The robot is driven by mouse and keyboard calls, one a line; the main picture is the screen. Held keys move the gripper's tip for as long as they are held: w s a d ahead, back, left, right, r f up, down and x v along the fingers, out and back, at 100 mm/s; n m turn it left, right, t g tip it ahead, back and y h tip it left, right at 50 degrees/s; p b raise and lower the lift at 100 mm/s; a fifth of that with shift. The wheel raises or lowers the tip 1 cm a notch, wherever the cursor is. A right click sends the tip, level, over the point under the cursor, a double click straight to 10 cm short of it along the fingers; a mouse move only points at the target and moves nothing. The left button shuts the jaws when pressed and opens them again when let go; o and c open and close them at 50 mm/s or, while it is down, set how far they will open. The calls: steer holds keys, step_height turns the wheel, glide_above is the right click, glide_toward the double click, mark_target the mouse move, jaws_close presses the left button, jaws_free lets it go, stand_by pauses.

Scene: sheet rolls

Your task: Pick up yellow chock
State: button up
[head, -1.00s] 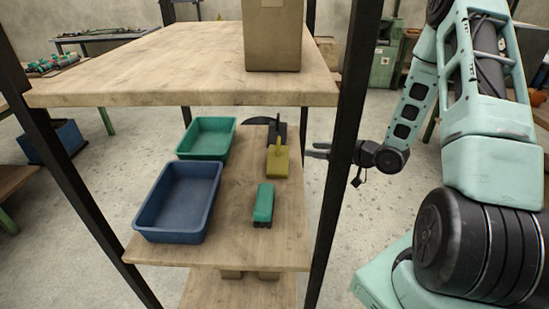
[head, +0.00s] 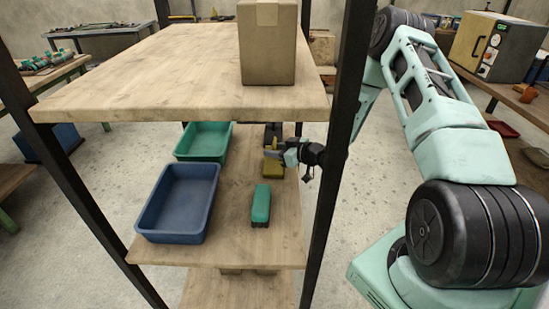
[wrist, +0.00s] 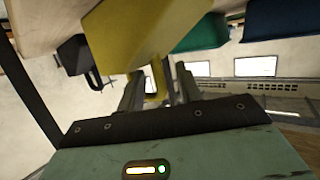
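The yellow chock (head: 269,171) is on the shelf board below the top one, near its right side. In the wrist view the chock (wrist: 135,35) fills the upper middle, with its narrow handle loop hanging down between my fingers. My gripper (head: 281,153) reaches in from the right past the rack post. In the wrist view my gripper (wrist: 158,88) is open, with one finger on each side of the handle and a gap visible. The fingertips are partly hidden, so contact is unclear.
A black object (head: 270,133) stands behind the chock. A teal and black block (head: 261,205) lies in front. A green bin (head: 203,141) and a blue bin (head: 178,203) stand left. The rack post (head: 341,130) and upper shelf (head: 180,75) border the space. A cardboard box (head: 267,45) stands on top.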

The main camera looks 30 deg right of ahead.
steer(key=shift+w+a+f, duration=0.1)
steer(key=shift+w, duration=0.1)
jaws_close()
stand_by(1.3)
